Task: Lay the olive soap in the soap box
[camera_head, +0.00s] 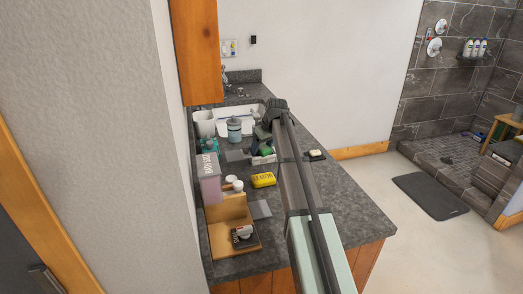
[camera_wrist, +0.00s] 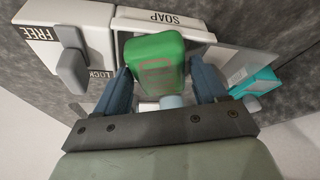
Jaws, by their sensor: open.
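A green soap bar (camera_wrist: 157,58), the only green one I see, lies between my gripper's two blue fingers in the wrist view, over a white box (camera_wrist: 195,23) marked SOAP. My gripper (camera_wrist: 160,88) is open, with one finger on each side of the bar. Whether the bar rests on the box floor cannot be told, as the fingers and palm hide its near end. In the head view, the green soap (camera_head: 266,150) shows beside my gripper (camera_head: 261,137), at the white soap box (camera_head: 262,160) on the counter; my arm hides part of this.
In the wrist view, a white unit (camera_wrist: 85,22) marked FREE and LOCK stands left of the box, and a teal object (camera_wrist: 254,84) lies right. In the head view, a yellow pack (camera_head: 263,180) and a wooden stand (camera_head: 229,222) are nearer.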

